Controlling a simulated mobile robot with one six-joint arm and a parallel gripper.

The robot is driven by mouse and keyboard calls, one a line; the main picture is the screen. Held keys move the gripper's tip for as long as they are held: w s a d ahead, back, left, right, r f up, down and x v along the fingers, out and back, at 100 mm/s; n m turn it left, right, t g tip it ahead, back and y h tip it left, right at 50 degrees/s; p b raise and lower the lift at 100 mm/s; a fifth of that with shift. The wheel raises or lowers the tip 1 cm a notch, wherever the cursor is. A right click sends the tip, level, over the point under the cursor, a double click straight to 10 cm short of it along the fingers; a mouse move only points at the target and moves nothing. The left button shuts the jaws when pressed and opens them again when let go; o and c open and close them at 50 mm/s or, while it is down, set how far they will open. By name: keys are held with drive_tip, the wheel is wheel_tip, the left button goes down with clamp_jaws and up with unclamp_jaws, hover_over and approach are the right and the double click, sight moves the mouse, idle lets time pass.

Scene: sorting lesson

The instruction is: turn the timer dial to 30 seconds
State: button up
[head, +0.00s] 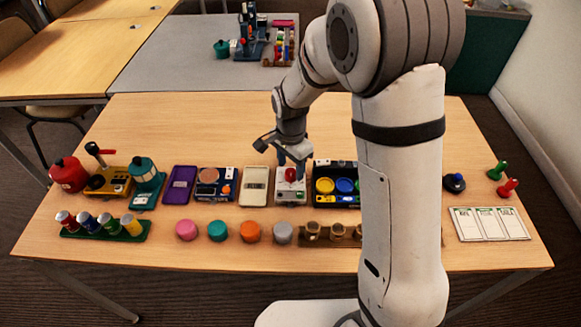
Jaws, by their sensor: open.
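A small white box with a red knob (291,175) on top stands in the middle of the row on the wooden table. It may be the timer, but no scale or numbers can be read. My gripper (292,161) points down right over this box, with its dark fingers spread on either side of the knob's top. I cannot tell whether they touch the knob. Part of the box's back is hidden by the fingers.
A cream tray (254,186) is close on the left, and a dark box with coloured round pieces (337,186) is close on the right. Coloured discs (250,231) and a wooden rack with brass-coloured pieces (330,237) stand in front. The table behind the row is mostly clear.

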sight(292, 172)
wheel_tip(292, 172, up, 6)
drive_tip(key=shift+r, duration=0.15)
idle(0.5)
drive_tip(key=shift+s+d+r, duration=0.1)
drive_tip(key=shift+d+r, duration=0.05)
drive_tip(key=shift+r, duration=0.1)
drive_tip(key=s+d+r+n+t+p, duration=0.1)
drive_tip(key=s+d+r+n+p, duration=0.1)
drive_tip(key=s+d+r+n, duration=0.2)
drive_tip(key=s+d+r+n+t+p, duration=0.1)
drive_tip(key=s+d+r+n+p, duration=0.2)
drive_tip(key=s+d+r, duration=0.7)
drive_tip(key=s+n, duration=0.2)
drive_tip(key=s, duration=0.3)
drive_tip(key=shift+r+t+p, duration=0.3)
drive_tip(key=shift+r+p, duration=0.05)
drive_tip(key=shift+r, duration=0.05)
